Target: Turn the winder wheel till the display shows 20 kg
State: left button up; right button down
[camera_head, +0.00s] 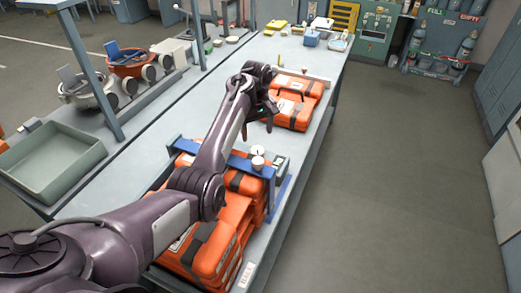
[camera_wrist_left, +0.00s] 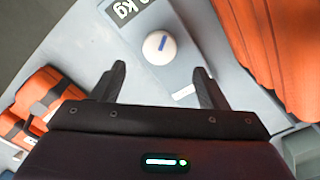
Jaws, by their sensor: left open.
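My left gripper (camera_head: 261,125) hangs fingers-down over the bench, beyond the blue clamp frame. In the left wrist view the gripper (camera_wrist_left: 159,70) is open and empty. A round white knob with a blue mark, apparently the winder wheel (camera_wrist_left: 160,47), shows just beyond and between the fingertips, not gripped. A dark display (camera_wrist_left: 126,9) beside it is cut by the picture's edge; only a last digit like 0 and "kg" are readable. In the head view a white knob (camera_head: 257,163) stands by the blue frame (camera_head: 238,164); I cannot tell whether it is the same one. My right gripper is not in view.
Orange cases (camera_head: 214,246) lie near on the bench (camera_head: 128,172), and more orange cases (camera_head: 294,108) lie beyond the gripper. The floor at right is clear.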

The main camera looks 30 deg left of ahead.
aim_at(257, 150)
pick_arm(q)
jog(key=shift+w+f, duration=0.25)
jog(key=shift+f, duration=0.25)
jog(key=f, duration=0.2)
jog(key=f+p, duration=0.1)
jog(key=f, duration=0.3)
jog(key=shift+s+a+f+p, duration=0.1)
jog(key=shift+s+f+p, duration=0.1)
jog(key=shift+s+p, duration=0.1)
jog(key=shift+w+f, duration=0.15)
jog(key=shift+f, duration=0.2)
jog(key=shift+r, duration=0.1)
jog(key=shift+c, duration=1)
jog(key=c, duration=0.8)
